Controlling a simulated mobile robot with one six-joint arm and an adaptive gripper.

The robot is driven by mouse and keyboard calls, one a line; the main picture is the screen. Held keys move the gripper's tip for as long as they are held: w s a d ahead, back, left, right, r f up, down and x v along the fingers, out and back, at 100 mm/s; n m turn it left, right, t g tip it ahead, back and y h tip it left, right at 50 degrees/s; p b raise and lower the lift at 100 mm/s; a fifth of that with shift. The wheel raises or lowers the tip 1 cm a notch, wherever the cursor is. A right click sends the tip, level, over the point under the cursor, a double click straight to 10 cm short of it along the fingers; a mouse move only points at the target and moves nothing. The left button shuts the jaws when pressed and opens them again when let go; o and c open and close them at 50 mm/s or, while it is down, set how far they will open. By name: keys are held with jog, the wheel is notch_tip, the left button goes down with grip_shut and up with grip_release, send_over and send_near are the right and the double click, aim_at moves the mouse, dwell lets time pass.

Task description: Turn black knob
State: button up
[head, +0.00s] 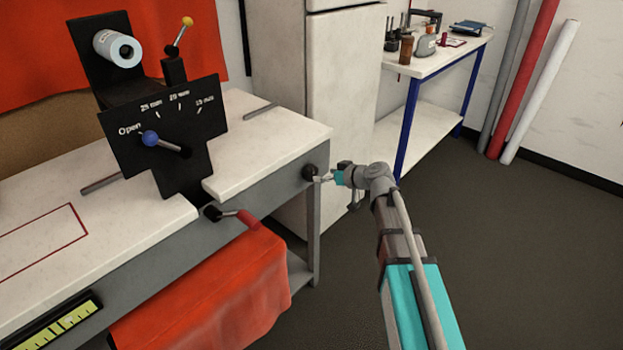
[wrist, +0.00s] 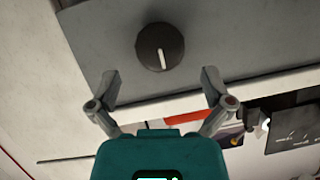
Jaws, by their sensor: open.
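The black knob (head: 309,171) is on the grey front face of the workbench, near its right end. In the wrist view the knob (wrist: 160,47) is round with a white pointer line, which runs roughly up and down in that picture. My gripper (head: 322,178) is close in front of the knob in the head view. In the wrist view my gripper (wrist: 160,85) has its two fingers spread apart, with the knob just beyond the tips and roughly centred between them. Nothing is between the fingers. I cannot tell whether a fingertip touches the knob.
A black panel (head: 165,122) with a blue-tipped lever (head: 151,138) stands on the workbench (head: 265,143). A red-handled lever (head: 240,217) sticks out in front, above a red cloth (head: 215,295). A white cabinet (head: 318,90) stands behind. The floor at right is clear.

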aim_at(314, 174)
jog(key=shift+b+x, duration=0.85)
jog(key=shift+x, duration=1.9)
jog(key=c, duration=1)
